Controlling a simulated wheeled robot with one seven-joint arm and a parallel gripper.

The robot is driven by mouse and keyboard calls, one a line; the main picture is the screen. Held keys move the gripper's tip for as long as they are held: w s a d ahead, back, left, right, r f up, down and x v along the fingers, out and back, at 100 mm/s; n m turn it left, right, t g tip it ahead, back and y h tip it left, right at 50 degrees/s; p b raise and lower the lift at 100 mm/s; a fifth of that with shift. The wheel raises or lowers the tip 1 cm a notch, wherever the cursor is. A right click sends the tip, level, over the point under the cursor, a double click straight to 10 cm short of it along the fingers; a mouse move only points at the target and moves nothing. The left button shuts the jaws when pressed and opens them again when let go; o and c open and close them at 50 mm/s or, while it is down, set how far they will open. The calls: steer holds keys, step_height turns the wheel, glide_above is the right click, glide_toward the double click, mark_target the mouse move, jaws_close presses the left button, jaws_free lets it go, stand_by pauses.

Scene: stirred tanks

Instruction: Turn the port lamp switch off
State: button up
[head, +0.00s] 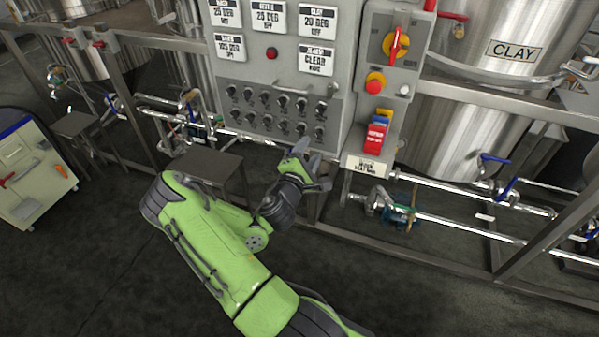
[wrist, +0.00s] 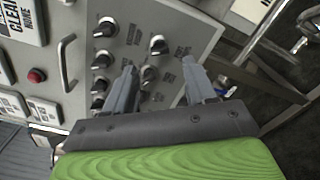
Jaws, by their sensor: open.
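The switch panel (head: 262,128) is a grey plate with two rows of small black rotary knobs (head: 282,101). Their labels are too small to read, so I cannot tell which knob is the port lamp switch. In the wrist view the knobs (wrist: 102,60) run in two lines. My gripper (head: 307,156) is near the lower right end of the panel. Contact cannot be told. The left finger partly covers the knobs behind it.
Above the knobs are white display plates and a red button (head: 272,53). To the right is a box with a yellow-and-red rotary switch (head: 396,43) and red tags (head: 376,136). Pipes (head: 440,222) and a steel frame run below. A metal stool (head: 205,165) stands left.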

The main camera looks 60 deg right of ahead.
steer(key=s+a+p, duration=0.1)
steer(key=a+p, duration=0.7)
steer(key=a, duration=0.1)
steer(key=shift+s, duration=0.25)
